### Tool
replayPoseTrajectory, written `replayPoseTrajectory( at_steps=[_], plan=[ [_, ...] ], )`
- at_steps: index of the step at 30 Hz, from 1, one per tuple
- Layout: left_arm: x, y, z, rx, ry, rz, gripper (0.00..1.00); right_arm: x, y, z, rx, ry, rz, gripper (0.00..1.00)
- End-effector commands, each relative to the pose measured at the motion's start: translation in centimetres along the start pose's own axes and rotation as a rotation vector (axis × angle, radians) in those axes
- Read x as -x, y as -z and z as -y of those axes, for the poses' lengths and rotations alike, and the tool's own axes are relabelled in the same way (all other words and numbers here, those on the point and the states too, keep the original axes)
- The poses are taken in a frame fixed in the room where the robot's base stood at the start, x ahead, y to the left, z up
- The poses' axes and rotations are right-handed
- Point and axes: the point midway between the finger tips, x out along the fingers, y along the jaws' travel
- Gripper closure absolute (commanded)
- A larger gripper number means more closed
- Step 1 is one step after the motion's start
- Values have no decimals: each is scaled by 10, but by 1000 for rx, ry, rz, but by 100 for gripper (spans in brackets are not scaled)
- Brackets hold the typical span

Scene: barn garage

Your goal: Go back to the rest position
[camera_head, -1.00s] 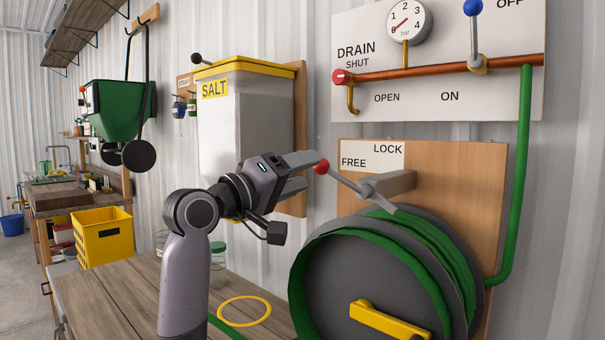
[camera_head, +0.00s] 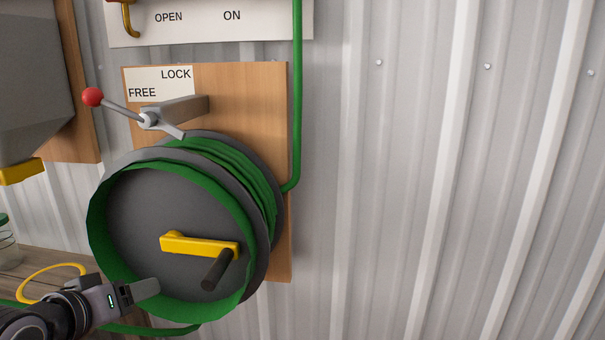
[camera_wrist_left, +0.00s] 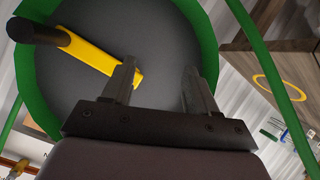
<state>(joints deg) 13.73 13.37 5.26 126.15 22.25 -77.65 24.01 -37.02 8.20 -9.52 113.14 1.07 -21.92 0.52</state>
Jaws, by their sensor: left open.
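My left gripper (camera_head: 144,290) is at the lower left in the head view, in front of the lower part of the hose reel (camera_head: 135,225). In the left wrist view the left gripper (camera_wrist_left: 159,85) has its two fingers apart, with nothing between them but the grey reel face behind. The reel's yellow crank (camera_head: 205,245) with its dark handle is up and right of the gripper, apart from it in the head view. The lock lever with a red knob (camera_head: 92,97) points up and left, toward FREE. My right gripper is not in view.
A green hose (camera_head: 297,100) runs down the wall to the reel. A yellow ring (camera_head: 50,282) lies on the wooden bench (camera_head: 25,260) at lower left. The grey salt hopper (camera_head: 30,90) hangs at upper left. The corrugated wall on the right is bare.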

Motion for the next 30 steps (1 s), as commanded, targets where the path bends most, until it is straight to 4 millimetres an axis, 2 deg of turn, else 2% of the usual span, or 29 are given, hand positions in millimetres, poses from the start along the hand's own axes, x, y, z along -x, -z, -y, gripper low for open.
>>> replayPoseTrajectory(
  at_steps=[1,6,12,15,22,24,30],
  plan=[
    [0,-32,7,-35,30,60,42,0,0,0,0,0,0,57],
    [13,-122,26,-161,114,245,42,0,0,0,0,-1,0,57],
    [50,-217,43,-300,179,466,42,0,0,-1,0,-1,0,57],
    [74,-255,48,-358,197,568,42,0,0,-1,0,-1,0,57],
    [132,-320,56,-464,216,777,42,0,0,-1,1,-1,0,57],
    [116,-312,54,-469,199,711,42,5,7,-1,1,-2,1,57],
    [86,-312,49,-479,148,564,42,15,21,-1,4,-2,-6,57]
  ],
)
